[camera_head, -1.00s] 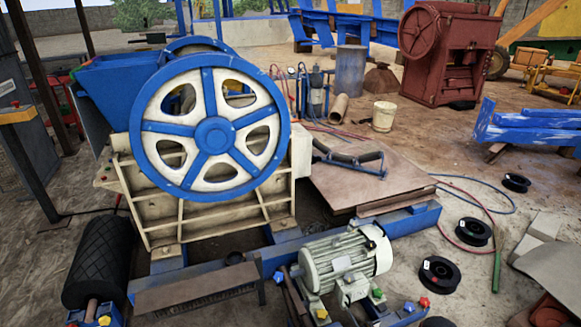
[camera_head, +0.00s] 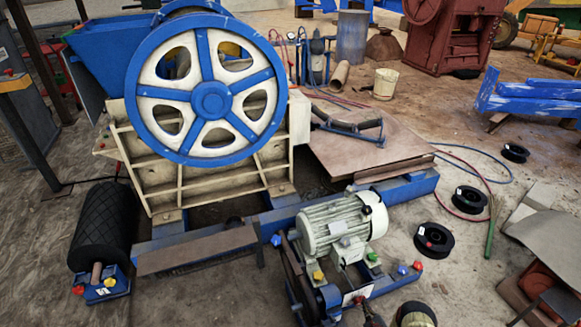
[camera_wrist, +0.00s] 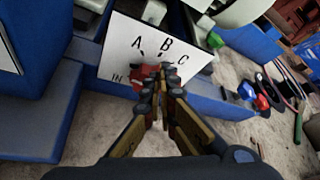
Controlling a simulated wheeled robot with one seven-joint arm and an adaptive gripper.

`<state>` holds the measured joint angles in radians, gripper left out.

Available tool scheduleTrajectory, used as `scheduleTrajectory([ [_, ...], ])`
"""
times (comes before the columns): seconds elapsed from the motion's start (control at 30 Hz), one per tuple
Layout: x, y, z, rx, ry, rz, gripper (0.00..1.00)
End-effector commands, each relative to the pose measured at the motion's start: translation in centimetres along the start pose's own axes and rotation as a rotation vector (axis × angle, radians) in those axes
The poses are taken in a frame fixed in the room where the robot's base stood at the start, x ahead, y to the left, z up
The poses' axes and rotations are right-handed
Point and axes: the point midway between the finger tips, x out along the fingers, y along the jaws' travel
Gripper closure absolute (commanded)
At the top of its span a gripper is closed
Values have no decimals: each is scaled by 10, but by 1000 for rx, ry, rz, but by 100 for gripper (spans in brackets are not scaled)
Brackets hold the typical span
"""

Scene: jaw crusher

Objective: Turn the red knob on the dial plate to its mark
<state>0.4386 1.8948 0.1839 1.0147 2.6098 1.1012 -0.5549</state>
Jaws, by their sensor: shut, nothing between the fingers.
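The white dial plate (camera_wrist: 120,50) is in the upper middle of the wrist view, with black letters A, B and C in an arc and "IN" at its left. The red knob (camera_wrist: 149,76) sits low on the plate, partly hidden behind my fingertips. Which letter it points to cannot be told. My gripper (camera_wrist: 160,82) is shut, its fingertips in front of the knob; whether they touch it is unclear. In the head view the small white plate (camera_head: 356,294) shows at the bottom, beside the motor base, with a dark arm part near it.
The pale green motor (camera_head: 340,225) stands just behind the plate on blue rails. The crusher's blue and white flywheel (camera_head: 210,100) is at the left. Black cable spools (camera_head: 434,239) lie on the ground at the right. Coloured bolts (camera_head: 402,270) stick up near the plate.

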Motion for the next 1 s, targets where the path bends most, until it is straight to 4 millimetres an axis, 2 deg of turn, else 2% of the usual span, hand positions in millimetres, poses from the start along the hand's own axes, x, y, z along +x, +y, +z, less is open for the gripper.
scheduleTrajectory([
  [0.1, 10, 0, 6, -2, -1, 0, 100],
  [0.3, 18, 0, 10, 0, 0, 0, 100],
  [1.0, 20, 1, 8, 0, 0, 0, 100],
])
